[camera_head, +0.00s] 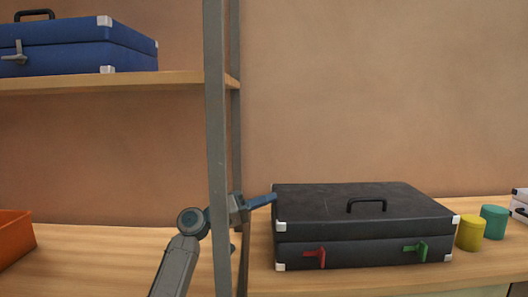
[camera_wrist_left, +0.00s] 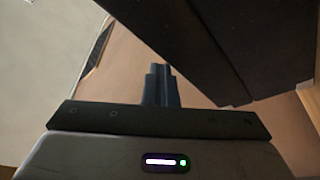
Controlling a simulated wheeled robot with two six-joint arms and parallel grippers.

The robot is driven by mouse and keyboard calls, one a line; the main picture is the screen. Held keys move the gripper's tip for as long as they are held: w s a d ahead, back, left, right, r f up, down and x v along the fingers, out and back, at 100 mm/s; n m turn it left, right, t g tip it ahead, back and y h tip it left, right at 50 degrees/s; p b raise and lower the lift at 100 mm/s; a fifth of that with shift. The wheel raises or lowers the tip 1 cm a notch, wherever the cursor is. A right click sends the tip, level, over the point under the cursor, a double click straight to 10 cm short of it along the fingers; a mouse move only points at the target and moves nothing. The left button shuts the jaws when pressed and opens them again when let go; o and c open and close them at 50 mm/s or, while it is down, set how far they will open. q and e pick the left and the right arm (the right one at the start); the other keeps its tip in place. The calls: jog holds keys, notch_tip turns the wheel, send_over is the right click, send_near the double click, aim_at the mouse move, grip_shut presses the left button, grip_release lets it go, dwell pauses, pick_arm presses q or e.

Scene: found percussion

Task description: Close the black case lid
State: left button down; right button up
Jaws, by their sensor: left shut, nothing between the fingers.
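The black case (camera_head: 360,225) lies on the wooden surface with its lid (camera_head: 330,198) down on the base. A thin seam runs along its front, and I cannot tell if it is fully tight. A red latch (camera_head: 317,257) and a green latch (camera_head: 416,250) are on the front. My left gripper (camera_head: 274,198) is shut and empty at the lid's left edge, near the rear corner; I cannot tell if it touches. In the left wrist view its fingers (camera_wrist_left: 161,75) point beside the dark case (camera_wrist_left: 205,40). My right gripper is out of view.
A grey upright post (camera_head: 216,150) stands in front of my left arm. Yellow (camera_head: 470,233) and teal (camera_head: 494,221) cans stand right of the case. A blue case (camera_head: 75,48) sits on the upper shelf, and an orange bin (camera_head: 14,237) is at left.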

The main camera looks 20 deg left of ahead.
pick_arm(q)
jog(key=shift+s+f, duration=0.1)
jog(key=shift+f, duration=0.45)
jog(key=r+v, duration=0.1)
jog(key=v, duration=0.9)
jog(key=shift+a, duration=0.35)
